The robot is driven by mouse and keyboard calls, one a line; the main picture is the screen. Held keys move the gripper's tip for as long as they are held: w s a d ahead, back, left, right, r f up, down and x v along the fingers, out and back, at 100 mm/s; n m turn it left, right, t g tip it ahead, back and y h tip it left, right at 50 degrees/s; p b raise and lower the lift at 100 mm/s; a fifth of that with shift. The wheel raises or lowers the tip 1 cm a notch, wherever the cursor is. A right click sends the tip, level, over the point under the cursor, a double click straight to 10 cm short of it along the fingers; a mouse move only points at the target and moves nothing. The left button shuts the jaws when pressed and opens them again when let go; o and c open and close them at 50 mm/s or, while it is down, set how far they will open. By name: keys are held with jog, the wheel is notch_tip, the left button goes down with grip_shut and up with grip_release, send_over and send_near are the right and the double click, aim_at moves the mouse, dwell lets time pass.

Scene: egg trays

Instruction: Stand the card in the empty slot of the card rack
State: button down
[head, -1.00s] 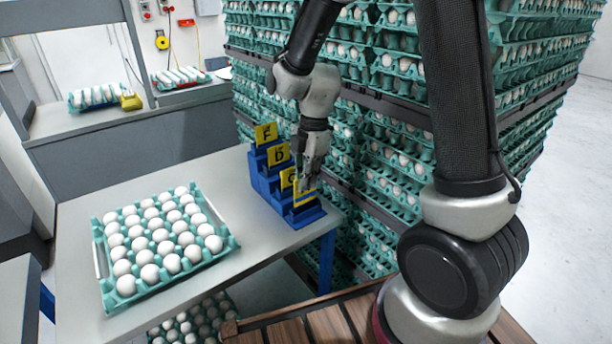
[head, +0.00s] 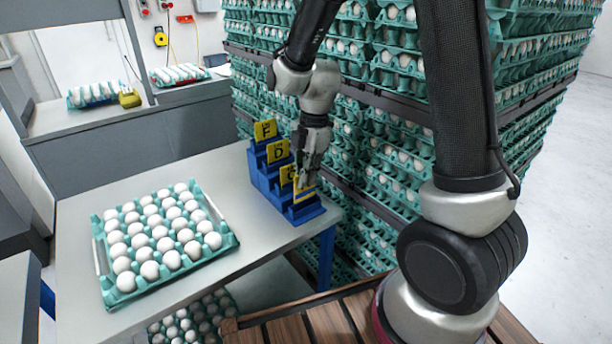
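The blue stepped card rack (head: 262,183) stands at the right end of the grey table. Yellow cards stand in its slots: F (head: 265,130) at the back, D (head: 278,150) below it, and a third card (head: 287,175) partly covered by my gripper. My gripper (head: 304,184) points down over the front of the rack. A yellow card (head: 305,195) shows at its fingertips, at the lowest front step. The gripper appears shut on this card. The fingers hide much of it, and I cannot tell whether its lower edge is seated in the slot.
A teal tray of white eggs (head: 236,243) lies on the table left of the rack. Tall stacks of egg trays (head: 378,165) rise close behind and right of my gripper. The table (head: 215,165) is clear between tray and rack.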

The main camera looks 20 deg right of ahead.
aim_at(305, 199)
jog(key=shift+f, duration=0.1)
jog(key=shift+f, duration=2)
jog(key=c, duration=1.6)
grip_release()
jog(key=shift+o, duration=0.2)
